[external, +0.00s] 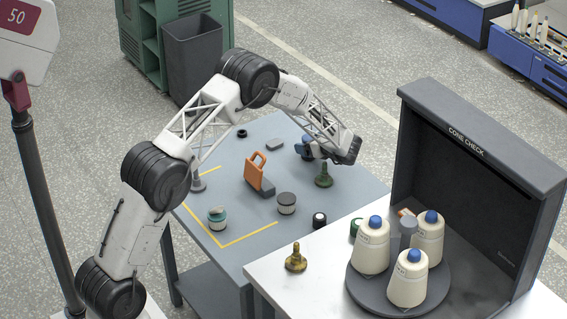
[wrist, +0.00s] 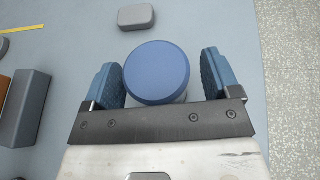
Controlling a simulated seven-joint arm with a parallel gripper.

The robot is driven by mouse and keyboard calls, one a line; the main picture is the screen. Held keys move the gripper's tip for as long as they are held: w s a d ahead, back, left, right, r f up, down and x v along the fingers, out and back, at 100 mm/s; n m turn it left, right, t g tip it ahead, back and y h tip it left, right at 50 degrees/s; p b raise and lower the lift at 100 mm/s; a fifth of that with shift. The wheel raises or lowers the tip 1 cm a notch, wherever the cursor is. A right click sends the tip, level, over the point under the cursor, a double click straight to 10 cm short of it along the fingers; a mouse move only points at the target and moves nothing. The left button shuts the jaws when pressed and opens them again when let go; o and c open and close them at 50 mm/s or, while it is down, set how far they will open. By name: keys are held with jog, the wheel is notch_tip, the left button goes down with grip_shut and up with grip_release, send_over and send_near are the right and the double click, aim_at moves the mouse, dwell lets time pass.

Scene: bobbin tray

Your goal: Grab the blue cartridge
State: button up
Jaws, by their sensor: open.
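The blue cartridge (wrist: 157,72) shows its round, flat blue top in the wrist view. It lies between the two blue finger pads of my gripper (wrist: 160,76). In the external view my gripper (external: 312,150) is low over the far right part of the grey-blue table (external: 235,172). There my wrist partly hides the spot, and I cannot clearly separate cartridge from fingers.
A grey block (wrist: 136,17) lies just beyond the cartridge. An orange clip-like piece (external: 255,170) stands to the left, and a green cone-shaped piece (external: 324,175) stands close to my gripper. The cone check booth (external: 480,150) rises at the right.

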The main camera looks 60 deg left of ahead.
aim_at(309, 138)
jog(key=c, duration=1.1)
jog(key=shift+r, duration=0.15)
jog(key=shift+r, duration=0.8)
jog(key=shift+s+r, duration=0.1)
jog(key=shift+r, duration=0.8)
jog(key=s+d, duration=0.2)
jog(key=s, duration=0.3)
jog(key=s+d+r, duration=0.1)
jog(key=s, duration=0.4)
jog(key=s+d, duration=0.2)
jog(key=s, duration=0.2)
jog(key=shift+s+d+r, duration=0.2)
jog(key=shift+s+d, duration=0.15)
jog(key=shift+s, duration=0.05)
